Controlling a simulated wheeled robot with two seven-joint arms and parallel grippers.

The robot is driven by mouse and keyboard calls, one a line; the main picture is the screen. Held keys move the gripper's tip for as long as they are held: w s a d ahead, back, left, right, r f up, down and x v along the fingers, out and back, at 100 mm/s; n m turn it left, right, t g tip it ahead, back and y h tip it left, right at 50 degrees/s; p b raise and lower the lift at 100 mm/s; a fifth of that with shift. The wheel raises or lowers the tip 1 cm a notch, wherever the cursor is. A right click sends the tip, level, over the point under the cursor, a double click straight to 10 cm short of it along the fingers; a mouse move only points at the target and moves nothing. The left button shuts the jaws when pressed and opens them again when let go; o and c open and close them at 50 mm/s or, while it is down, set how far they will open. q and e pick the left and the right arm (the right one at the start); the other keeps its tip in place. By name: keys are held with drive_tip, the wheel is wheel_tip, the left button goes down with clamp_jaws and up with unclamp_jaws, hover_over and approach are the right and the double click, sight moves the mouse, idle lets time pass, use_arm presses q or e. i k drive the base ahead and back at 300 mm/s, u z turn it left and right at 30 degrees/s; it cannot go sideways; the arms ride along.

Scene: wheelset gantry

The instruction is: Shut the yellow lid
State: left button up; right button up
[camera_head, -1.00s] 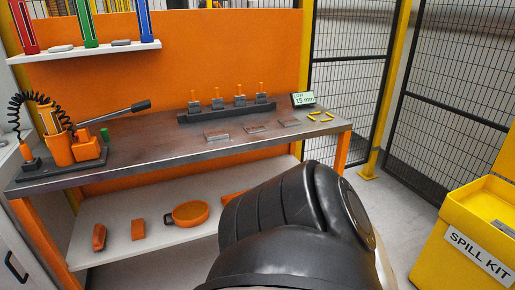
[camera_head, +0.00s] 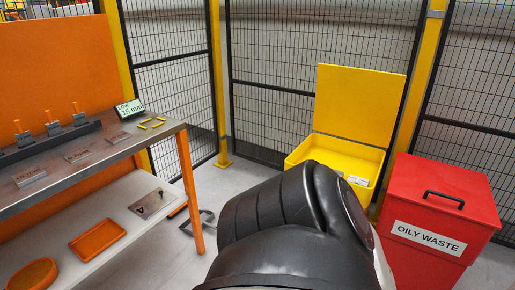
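The yellow lid (camera_head: 359,101) stands open and upright at the back of the yellow bin (camera_head: 302,150), against the mesh fence. The bin is open at the top, and something pale lies inside it. My black arm link fills the lower middle of the view and hides the bin's front and its label. Neither of my grippers shows in this view.
A red OILY WASTE bin (camera_head: 436,217) with a black handle stands right of the yellow bin. The workbench (camera_head: 98,160) with a lower shelf is on the left. A yellow fence post (camera_head: 218,90) and mesh panels stand behind.

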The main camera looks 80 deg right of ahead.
sight(359, 105)
drive_tip(key=z, duration=3.3)
drive_tip(key=i, duration=0.35)
